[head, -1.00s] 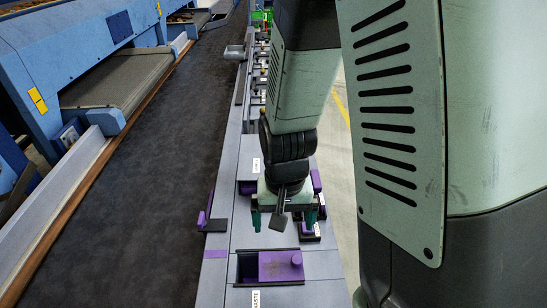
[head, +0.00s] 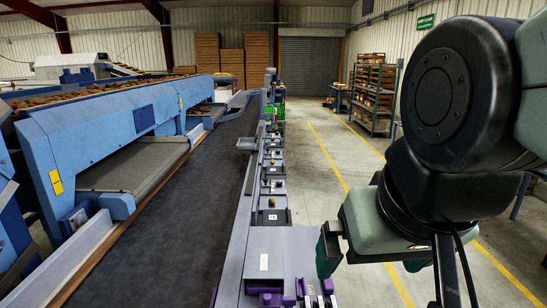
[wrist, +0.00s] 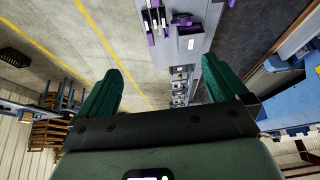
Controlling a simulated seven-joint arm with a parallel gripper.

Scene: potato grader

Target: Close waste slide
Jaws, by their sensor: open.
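The waste slide cannot be made out in the head view now. The grey labelled panel (head: 280,252) shows at the bottom, with purple parts (head: 268,299) at its lower edge. My gripper (head: 372,262) is raised to the right of the panel, over the floor, with its green fingers apart and nothing between them. In the wrist view my gripper (wrist: 162,68) is open and empty. The grey panel (wrist: 190,62) and several purple parts (wrist: 185,20) lie beyond the fingers near the top, apart from them. I cannot tell whether the waste slide is among these.
The dark conveyor belt (head: 170,190) runs along the panel's left side, with the blue machine (head: 110,130) beyond. Several small stations continue up the grey line (head: 272,187). A shelf rack (head: 373,95) stands at the back right. The floor (head: 330,160) right of the line is clear.

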